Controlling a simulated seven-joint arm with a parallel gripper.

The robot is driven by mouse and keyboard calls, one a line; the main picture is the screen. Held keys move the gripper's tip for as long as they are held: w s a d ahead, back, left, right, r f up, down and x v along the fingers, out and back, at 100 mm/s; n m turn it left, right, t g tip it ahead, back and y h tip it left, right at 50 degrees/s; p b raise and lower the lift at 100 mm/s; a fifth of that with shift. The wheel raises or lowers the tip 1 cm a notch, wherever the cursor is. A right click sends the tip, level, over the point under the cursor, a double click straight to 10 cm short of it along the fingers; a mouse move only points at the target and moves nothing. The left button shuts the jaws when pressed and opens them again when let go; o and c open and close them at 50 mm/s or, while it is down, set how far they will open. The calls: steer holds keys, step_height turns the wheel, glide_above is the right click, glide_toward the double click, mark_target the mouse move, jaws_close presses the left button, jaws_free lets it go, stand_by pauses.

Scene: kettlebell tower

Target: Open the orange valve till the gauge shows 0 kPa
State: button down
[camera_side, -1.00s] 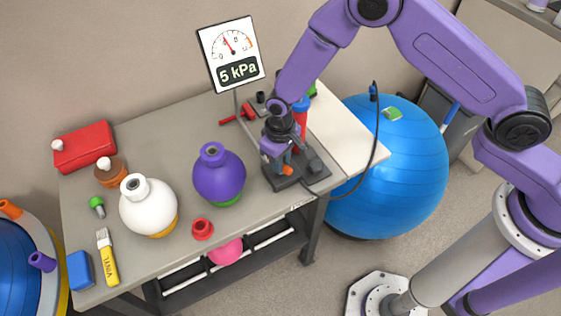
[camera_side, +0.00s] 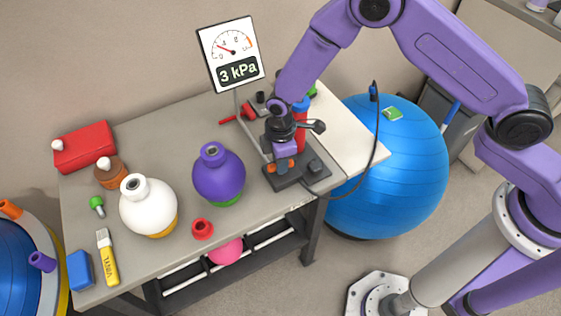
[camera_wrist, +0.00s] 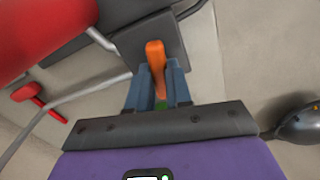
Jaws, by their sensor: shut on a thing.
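The pressure gauge (camera_side: 233,54) stands on a pole at the back of the table and reads 3 kPa in the side view. The orange valve (camera_side: 283,163) sits on a dark base (camera_side: 297,176) near the table's right end. My gripper (camera_side: 283,157) points down at the valve from above. In the wrist view the orange valve handle (camera_wrist: 156,62) is between the two blue-grey fingers of my gripper (camera_wrist: 158,88), which are shut on it. The lower part of the handle is partly hidden by the fingers.
A red cylinder (camera_side: 300,134) stands close behind my gripper. A purple kettlebell-like flask (camera_side: 218,178) and a white one (camera_side: 148,205) stand to the left. A black hose (camera_side: 376,150) loops over the right edge beside the blue ball (camera_side: 410,175). The front-middle tabletop is mostly clear.

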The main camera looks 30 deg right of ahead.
steer(key=shift+n, duration=0.6)
steer(key=c, duration=1.2)
jaws_free()
steer(key=shift+r, duration=0.1)
steer(key=shift+r, duration=2.9)
step_height(320, 180, up, 18)
steer(key=f, duration=0.1)
steer(key=s+d+r+m, duration=0.2)
steer(key=s+d+m, duration=0.2)
steer(key=s+d, duration=1.9)
steer(key=s, duration=0.4)
